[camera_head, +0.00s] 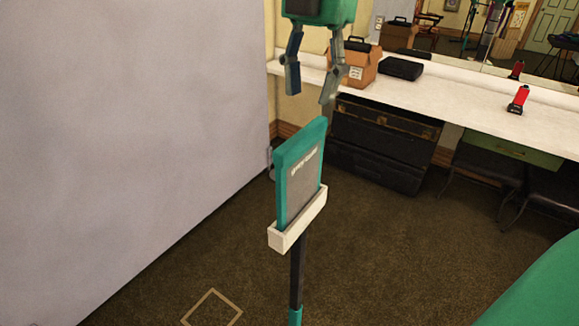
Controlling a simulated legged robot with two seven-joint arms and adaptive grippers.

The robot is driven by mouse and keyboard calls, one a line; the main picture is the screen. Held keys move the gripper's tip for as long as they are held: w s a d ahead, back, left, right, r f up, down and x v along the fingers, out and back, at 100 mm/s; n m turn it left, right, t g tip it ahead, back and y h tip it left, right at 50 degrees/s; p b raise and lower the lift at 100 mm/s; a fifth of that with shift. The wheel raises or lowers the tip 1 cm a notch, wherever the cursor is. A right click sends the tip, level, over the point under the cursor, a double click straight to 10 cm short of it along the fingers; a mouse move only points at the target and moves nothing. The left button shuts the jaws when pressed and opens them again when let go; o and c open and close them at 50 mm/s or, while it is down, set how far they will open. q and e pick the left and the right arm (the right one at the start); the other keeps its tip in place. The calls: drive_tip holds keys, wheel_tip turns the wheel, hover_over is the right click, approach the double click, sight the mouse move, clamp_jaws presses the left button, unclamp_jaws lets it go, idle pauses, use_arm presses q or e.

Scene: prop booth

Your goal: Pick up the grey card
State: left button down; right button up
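The grey card (301,183) has a teal border and small pale lettering. It stands upright, slightly turned, in a white holder (299,219) on top of a thin dark post (297,270). My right gripper (310,96) hangs from the top of the view, fingers pointing down and spread apart. It is empty. Its fingertips appear just above the card's top edge in the picture, with a gap between. My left gripper is not in view.
A plain grey wall (130,140) fills the left side. A white counter (450,102) runs along the back right with a cardboard box (362,70), a dark case (401,68) and a red item (518,99). Black trunks (380,145) stand below. The brown carpet (400,270) is mostly clear.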

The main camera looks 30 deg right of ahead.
sight(302, 155)
drive_tip(key=f, duration=0.6)
drive_tip(key=shift+s, duration=0.25)
drive_tip(key=shift+w+f, duration=0.15)
drive_tip(key=shift+f, duration=0.1)
drive_tip(key=f, duration=0.1)
drive_tip(key=a+f, duration=0.1)
drive_tip(key=f+p, duration=0.1)
drive_tip(key=f, duration=0.1)
drive_tip(key=shift+s+a, duration=0.2)
drive_tip(key=shift+a, duration=0.05)
drive_tip(key=shift+w+a+f, duration=0.15)
drive_tip(key=shift+f, duration=0.35)
drive_tip(key=shift+d, duration=0.2)
drive_tip(key=shift+f, duration=0.25)
drive_tip(key=shift+a, duration=0.1)
clamp_jaws()
